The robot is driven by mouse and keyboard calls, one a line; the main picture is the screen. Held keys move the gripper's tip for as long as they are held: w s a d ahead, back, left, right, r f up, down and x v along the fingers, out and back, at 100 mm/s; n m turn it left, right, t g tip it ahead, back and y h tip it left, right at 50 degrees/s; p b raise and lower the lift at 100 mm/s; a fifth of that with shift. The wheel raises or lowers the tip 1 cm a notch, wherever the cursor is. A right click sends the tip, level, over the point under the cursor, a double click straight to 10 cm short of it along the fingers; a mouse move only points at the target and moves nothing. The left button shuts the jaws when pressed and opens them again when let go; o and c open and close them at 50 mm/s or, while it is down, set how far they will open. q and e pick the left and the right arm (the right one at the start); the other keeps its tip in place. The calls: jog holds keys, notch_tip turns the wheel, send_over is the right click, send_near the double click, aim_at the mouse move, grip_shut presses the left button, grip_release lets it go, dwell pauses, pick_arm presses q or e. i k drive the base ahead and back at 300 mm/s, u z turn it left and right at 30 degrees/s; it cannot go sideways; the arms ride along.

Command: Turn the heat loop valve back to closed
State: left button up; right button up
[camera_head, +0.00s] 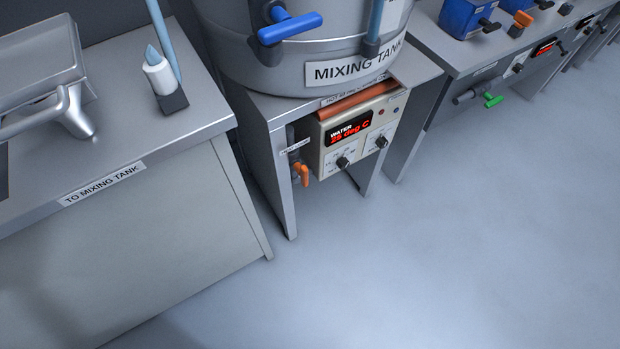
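A small valve with an orange handle (303,174) sits low under the mixing tank, just left of the heater control box (350,135). Its handle points mostly downward, close to a grey upright pipe. A small white label (294,147) is above the handle; its text is too small to read for sure. The control box has a red display reading "WATER" and what looks like 25 deg C, with black knobs below. Neither of my grippers is in view.
The steel mixing tank (240,50) with a blue valve handle (290,27) stands on the stand above. A steel counter (190,125) is at left. Another bench (440,45) with a green-handled valve (493,100) is at right. The floor (400,270) in front is clear.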

aim_at(302, 170)
jog(key=k, duration=1.25)
jog(key=z, duration=0.85)
jog(key=i, duration=1.35)
jog(key=u, duration=0.2)
